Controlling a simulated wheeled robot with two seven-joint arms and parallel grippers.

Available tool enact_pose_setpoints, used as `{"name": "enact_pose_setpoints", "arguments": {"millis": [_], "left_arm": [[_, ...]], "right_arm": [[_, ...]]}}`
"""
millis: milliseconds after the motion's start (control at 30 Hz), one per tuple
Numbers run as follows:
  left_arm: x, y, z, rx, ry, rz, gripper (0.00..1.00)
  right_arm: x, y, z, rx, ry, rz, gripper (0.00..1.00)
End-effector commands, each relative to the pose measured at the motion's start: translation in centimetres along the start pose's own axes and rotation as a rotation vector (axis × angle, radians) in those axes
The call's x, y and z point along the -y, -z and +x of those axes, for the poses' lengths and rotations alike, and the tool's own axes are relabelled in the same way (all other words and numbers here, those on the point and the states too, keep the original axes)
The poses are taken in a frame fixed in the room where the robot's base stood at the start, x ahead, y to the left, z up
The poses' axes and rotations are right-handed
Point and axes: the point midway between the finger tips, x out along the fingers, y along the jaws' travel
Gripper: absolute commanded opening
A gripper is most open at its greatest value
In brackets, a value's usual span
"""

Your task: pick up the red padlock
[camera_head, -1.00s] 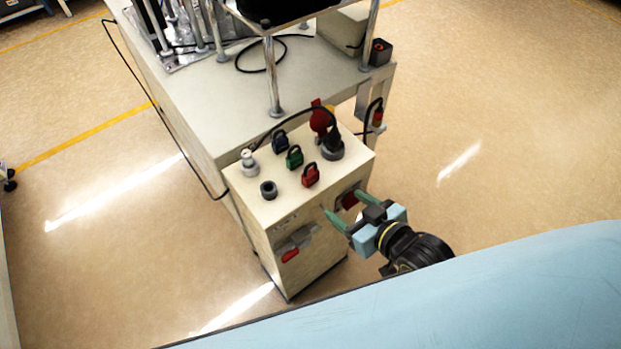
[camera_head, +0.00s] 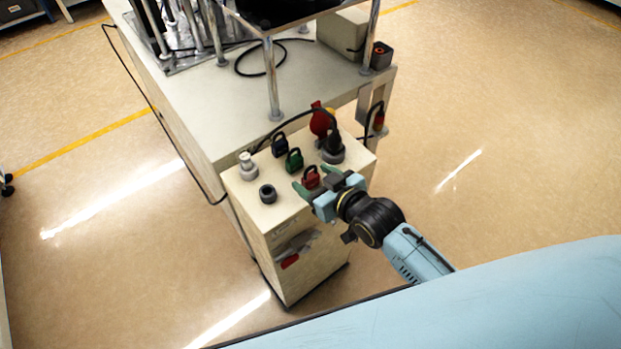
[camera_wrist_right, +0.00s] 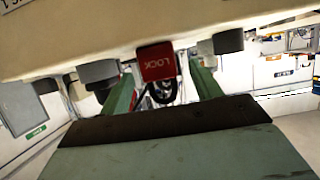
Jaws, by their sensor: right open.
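The red padlock (camera_head: 310,179) stands on the top of the cream cabinet (camera_head: 295,207), near its front right edge. My right gripper (camera_head: 314,182) is open, with one green finger on each side of the padlock in the head view. My left gripper is not in view.
A green padlock (camera_head: 294,160) and a dark blue padlock (camera_head: 280,145) stand behind the red one. A grey fitting (camera_head: 248,168), a black ring (camera_head: 268,193) and a black plug with a cable (camera_head: 333,148) share the cabinet top. A larger table (camera_head: 230,110) adjoins it behind.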

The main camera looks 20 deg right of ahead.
Motion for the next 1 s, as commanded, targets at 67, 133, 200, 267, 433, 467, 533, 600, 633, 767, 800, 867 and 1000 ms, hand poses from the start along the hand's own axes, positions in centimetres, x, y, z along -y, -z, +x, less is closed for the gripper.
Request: {"name": "enact_pose_setpoints", "arguments": {"millis": [67, 133, 200, 267, 433, 467, 533, 600, 633, 767, 800, 867, 1000], "left_arm": [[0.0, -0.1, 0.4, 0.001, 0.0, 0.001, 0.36], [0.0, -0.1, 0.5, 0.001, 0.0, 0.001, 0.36], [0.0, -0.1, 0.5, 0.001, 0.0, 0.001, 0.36], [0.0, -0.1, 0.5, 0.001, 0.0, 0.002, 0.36], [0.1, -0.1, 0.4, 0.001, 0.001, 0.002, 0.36], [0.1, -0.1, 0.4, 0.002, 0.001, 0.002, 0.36], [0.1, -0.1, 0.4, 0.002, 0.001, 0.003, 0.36], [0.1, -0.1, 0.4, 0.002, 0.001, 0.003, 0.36], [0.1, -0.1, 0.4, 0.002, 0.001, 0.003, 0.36], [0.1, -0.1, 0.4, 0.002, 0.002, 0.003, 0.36], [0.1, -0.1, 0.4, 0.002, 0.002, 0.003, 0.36], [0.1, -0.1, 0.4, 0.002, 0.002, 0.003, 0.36], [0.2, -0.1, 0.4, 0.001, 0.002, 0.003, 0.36]], "right_arm": [[0.0, -0.1, 1.2, 0.0, 0.0, 0.0, 0.64], [0.0, -0.2, 1.7, 0.001, 0.0, 0.0, 0.64], [0.0, -0.1, 2.0, 0.001, 0.001, 0.0, 0.64], [0.1, -0.1, 2.0, 0.001, 0.001, 0.0, 0.64], [0.0, -0.1, 1.9, 0.001, 0.001, 0.0, 0.6], [0.0, -0.1, 1.9, 0.001, 0.001, 0.0, 0.56], [0.0, -0.1, 1.9, 0.001, 0.001, 0.0, 0.47], [0.0, -0.1, 1.9, 0.001, 0.0, 0.0, 0.37], [0.0, -0.1, 1.9, 0.001, 0.0, 0.0, 0.34], [0.0, -0.1, 1.9, 0.001, 0.0, 0.0, 0.17], [0.0, -0.1, 1.9, 0.001, 0.0, 0.0, 0.11], [0.0, -0.1, 1.9, 0.0, 0.0, 0.0, 0.11], [0.0, -0.1, 1.9, 0.0, 0.0, 0.0, 0.1]]}}
